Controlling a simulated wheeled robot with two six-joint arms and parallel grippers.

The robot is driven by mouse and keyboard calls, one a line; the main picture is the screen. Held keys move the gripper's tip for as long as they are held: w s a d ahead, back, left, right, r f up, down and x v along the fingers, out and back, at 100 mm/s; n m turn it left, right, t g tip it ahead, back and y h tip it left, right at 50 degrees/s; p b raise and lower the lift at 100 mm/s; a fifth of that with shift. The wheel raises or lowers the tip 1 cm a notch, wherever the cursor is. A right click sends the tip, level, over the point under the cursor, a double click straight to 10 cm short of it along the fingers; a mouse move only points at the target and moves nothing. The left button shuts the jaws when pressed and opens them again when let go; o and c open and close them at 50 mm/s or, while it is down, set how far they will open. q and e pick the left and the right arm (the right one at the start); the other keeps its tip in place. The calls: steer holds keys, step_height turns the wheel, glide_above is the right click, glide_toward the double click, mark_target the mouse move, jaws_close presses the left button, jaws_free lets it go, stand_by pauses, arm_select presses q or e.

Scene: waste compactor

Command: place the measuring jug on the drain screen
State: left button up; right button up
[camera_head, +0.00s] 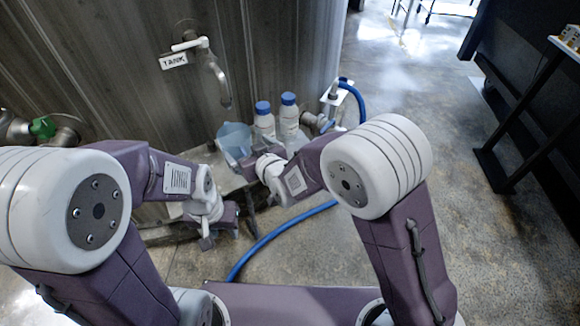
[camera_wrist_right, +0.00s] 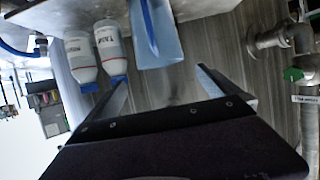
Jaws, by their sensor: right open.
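The measuring jug (camera_head: 235,138) is a translucent pale-blue vessel standing on the ledge by the tank, left of two bottles. The right wrist view is upside down and shows the jug (camera_wrist_right: 157,38) ahead of my right gripper (camera_wrist_right: 162,84), with its darker blue handle facing the jaws. That gripper is open, its fingers apart and nothing between them. In the head view my right gripper (camera_head: 243,165) is just in front of the jug and partly covers its lower part. My left gripper (camera_head: 222,222) is lower, away from the jug; its jaw opening is unclear. I cannot make out the drain screen.
Two white bottles with blue caps (camera_head: 264,122) (camera_head: 289,118) stand close beside the jug. A blue hose (camera_head: 275,236) runs from a fitting at right down across the floor. A tap spout (camera_head: 219,85) with a TANK tag hangs above the ledge. A green-handled valve (camera_head: 42,128) is at left.

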steer(key=s+d+f+m+g+h, duration=0.2)
steer(key=s+d+f+h, duration=0.1)
steer(key=d, duration=0.7)
steer(key=s+d+f+m+g+h, duration=0.2)
steer(key=s+d+f+g, duration=0.1)
steer(key=d, duration=0.7)
steer(key=s+d+f+m+g+h, duration=0.2)
steer(key=s+d+g, duration=0.3)
steer(key=s+d, duration=0.6)
steer(key=s, duration=0.3)
steer(key=shift+s+m, duration=0.25)
steer(key=shift+m, duration=0.15)
